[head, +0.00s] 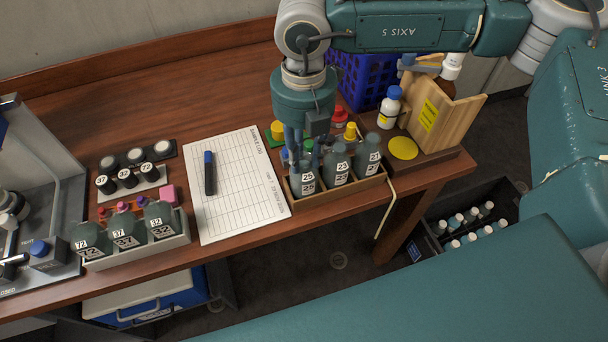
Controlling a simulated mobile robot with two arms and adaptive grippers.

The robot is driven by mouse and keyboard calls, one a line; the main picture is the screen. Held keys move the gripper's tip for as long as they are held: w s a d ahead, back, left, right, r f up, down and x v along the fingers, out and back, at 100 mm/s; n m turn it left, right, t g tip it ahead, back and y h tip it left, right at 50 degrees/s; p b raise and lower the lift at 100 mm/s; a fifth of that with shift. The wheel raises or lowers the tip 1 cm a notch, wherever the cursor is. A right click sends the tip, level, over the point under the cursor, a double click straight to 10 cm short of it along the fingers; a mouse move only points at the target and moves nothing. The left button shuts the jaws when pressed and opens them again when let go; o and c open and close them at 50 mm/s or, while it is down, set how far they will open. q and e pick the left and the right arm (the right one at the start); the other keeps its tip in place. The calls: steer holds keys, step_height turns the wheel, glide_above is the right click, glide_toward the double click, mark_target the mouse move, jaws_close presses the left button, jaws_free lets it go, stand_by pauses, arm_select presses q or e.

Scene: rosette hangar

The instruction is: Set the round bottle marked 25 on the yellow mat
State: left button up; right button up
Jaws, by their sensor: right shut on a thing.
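The round bottle marked 25 (307,183) is dark grey-green with a white label. It stands upright at the left end of a shallow wooden tray (334,199) near the table's front edge. My right gripper (305,160) comes down from above and is shut on its upper part, hiding its neck and cap. Beside it in the tray stand two similar bottles, the middle one (337,165) and the right one (367,156); their small numbers are hard to read. The yellow mat (403,148) is a bare round disc to the right of the tray. My left gripper is out of view.
A white bottle with a blue cap (389,108) and a wooden stand (448,118) are behind the mat. A paper sheet (240,195) with a marker (209,172) lies left of the tray. More numbered bottles (128,230) stand in a grey rack (145,250) farther left.

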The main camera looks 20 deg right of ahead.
step_height(320, 180, up, 7)
steer(key=p, duration=0.2)
stand_by(1.1)
